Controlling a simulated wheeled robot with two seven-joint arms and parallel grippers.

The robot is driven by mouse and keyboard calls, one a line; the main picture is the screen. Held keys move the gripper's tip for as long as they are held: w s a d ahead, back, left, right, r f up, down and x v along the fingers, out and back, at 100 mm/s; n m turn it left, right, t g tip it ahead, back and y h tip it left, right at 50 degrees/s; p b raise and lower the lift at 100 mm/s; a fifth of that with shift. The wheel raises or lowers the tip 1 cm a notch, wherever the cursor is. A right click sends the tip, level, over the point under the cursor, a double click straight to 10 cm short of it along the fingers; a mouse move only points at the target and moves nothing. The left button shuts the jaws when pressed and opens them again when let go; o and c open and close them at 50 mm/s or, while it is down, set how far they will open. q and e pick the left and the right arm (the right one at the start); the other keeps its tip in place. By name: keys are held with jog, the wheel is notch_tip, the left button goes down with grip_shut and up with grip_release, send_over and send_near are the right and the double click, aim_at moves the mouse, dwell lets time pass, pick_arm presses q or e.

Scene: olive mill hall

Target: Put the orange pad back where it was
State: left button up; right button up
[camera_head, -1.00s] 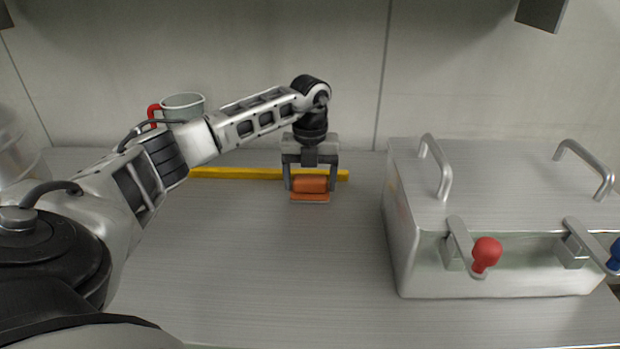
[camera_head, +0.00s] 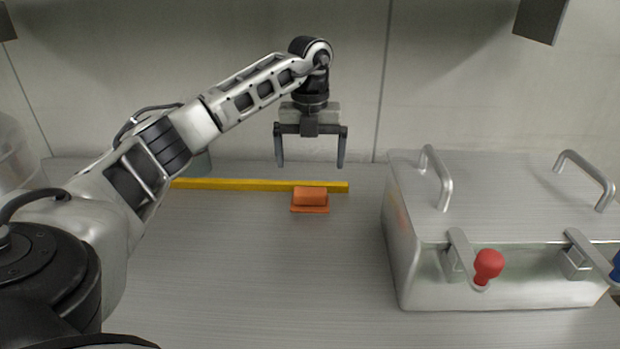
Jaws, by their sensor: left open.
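The orange pad (camera_head: 310,198) lies on the grey metal table, just in front of the yellow strip (camera_head: 235,184) and close to its right end. It has a raised block on a flatter base. My left gripper (camera_head: 310,164) is open and empty, above the pad and clear of it, its fingers pointing down. My right gripper is not in view.
A metal box (camera_head: 500,190) with two handles and latches with a red knob (camera_head: 489,264) and a blue knob (camera_head: 615,265) stands on the right. A pale container is mostly hidden behind my left arm. The table's middle is clear.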

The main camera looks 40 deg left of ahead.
pick_arm(q)
jog(key=shift+r, duration=1.65)
